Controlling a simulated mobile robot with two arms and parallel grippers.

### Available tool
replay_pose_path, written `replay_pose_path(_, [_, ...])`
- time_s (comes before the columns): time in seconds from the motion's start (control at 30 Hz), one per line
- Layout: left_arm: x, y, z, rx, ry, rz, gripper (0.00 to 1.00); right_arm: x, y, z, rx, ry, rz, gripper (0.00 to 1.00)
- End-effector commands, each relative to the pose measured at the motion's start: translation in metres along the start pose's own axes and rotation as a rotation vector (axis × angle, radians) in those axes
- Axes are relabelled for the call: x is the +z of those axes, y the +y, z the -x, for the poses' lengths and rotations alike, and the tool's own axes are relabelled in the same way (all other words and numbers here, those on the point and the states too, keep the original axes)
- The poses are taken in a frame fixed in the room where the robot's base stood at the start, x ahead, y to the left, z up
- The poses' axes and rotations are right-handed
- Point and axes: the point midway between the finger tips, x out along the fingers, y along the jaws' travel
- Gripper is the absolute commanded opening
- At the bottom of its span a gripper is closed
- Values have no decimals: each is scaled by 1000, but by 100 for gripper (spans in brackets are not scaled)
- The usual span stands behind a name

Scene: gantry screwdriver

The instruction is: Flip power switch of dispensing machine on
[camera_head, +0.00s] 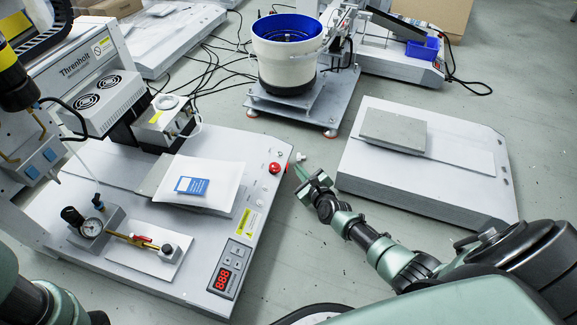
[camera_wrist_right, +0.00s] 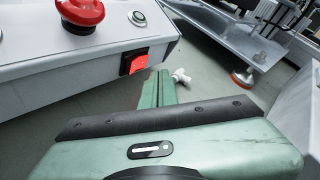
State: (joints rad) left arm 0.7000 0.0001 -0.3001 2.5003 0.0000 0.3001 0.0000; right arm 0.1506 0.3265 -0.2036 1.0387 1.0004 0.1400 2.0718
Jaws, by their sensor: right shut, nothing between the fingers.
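The dispensing machine (camera_head: 225,228) stands on the left in the head view, with a red display lit on its front panel. Its red power switch (camera_wrist_right: 136,62) sits in a black frame on the side of the base in the right wrist view. A red emergency button (camera_wrist_right: 82,14) is on top, up and left of the switch. My right gripper (camera_head: 299,171) is beside the machine's right edge, its fingers shut and empty. In the wrist view the green fingers (camera_wrist_right: 156,88) point just right of the switch, close to it; I cannot tell whether they touch. My left gripper is out of view.
A white bowl feeder with a blue inside (camera_head: 286,55) stands at the back. A grey platform with a block (camera_head: 430,165) is right of my right gripper. Cables lie on the floor behind. A small white fitting (camera_wrist_right: 181,75) shows beyond the fingertips.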

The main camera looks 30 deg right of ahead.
Motion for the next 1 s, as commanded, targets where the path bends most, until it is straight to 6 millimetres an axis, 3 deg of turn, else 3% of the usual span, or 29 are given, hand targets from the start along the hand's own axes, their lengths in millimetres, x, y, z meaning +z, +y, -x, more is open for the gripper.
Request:
replay_pose_path(0.27, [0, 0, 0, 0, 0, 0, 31, -1, -1, 1, 0, 0, 0, 0])
replay_pose_path(0.7, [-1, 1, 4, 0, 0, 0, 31, -23, -22, 30, 0, 0, 2, 0])
replay_pose_path(1.0, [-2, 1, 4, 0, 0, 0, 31, -25, -26, 35, 0, 0, -1, 0])
